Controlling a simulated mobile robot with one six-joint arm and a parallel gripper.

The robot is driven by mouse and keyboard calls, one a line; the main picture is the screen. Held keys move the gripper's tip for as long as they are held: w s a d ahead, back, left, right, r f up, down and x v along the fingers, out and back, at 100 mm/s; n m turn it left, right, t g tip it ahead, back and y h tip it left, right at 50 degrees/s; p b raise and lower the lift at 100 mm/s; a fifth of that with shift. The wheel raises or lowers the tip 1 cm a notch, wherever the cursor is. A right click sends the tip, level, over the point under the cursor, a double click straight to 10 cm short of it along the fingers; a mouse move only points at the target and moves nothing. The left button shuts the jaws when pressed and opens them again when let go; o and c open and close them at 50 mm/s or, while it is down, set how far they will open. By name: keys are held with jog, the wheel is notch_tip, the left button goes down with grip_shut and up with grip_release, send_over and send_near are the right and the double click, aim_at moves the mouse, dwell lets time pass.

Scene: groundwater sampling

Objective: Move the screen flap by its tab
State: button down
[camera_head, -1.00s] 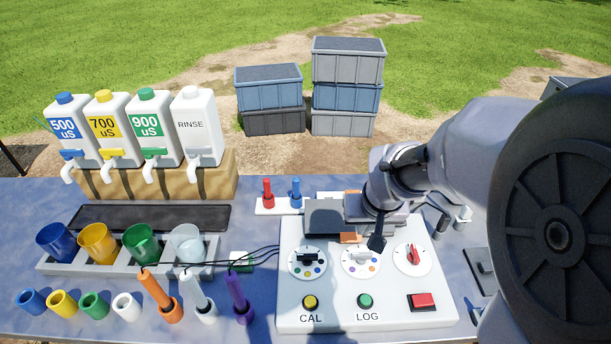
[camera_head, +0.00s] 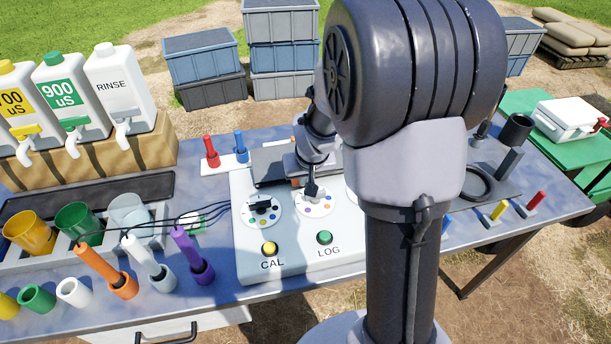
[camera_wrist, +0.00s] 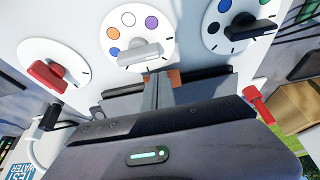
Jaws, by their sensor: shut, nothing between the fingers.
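The screen flap (camera_head: 271,168) is a dark grey plate at the back of the white control panel, left of my wrist in the head view. Its small orange tab (camera_head: 295,182) shows beside my gripper. In the wrist view the orange tab (camera_wrist: 175,78) is just beyond the tips of my gripper (camera_wrist: 158,76). The light grey fingers are shut together with nothing between them. They partly cover the tab, and I cannot tell whether they touch it. My arm hides the panel's right side in the head view.
The white panel (camera_head: 246,218) carries dials, a yellow CAL button (camera_head: 270,249) and a green LOG button (camera_head: 324,237). A red dial handle (camera_wrist: 47,76) shows in the wrist view. Red (camera_head: 210,152) and blue (camera_head: 241,147) plugs stand behind the panel. Cups and probes fill the left.

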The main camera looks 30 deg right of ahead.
jog(key=shift+f, duration=0.1)
jog(key=shift+b+x, duration=0.8)
jog(key=shift+x, duration=0.1)
jog(key=shift+s+a+f+b, duration=0.1)
jog(key=shift+s+f+b, duration=0.2)
jog(key=shift+s+r, duration=0.1)
jog(key=shift+s, duration=0.05)
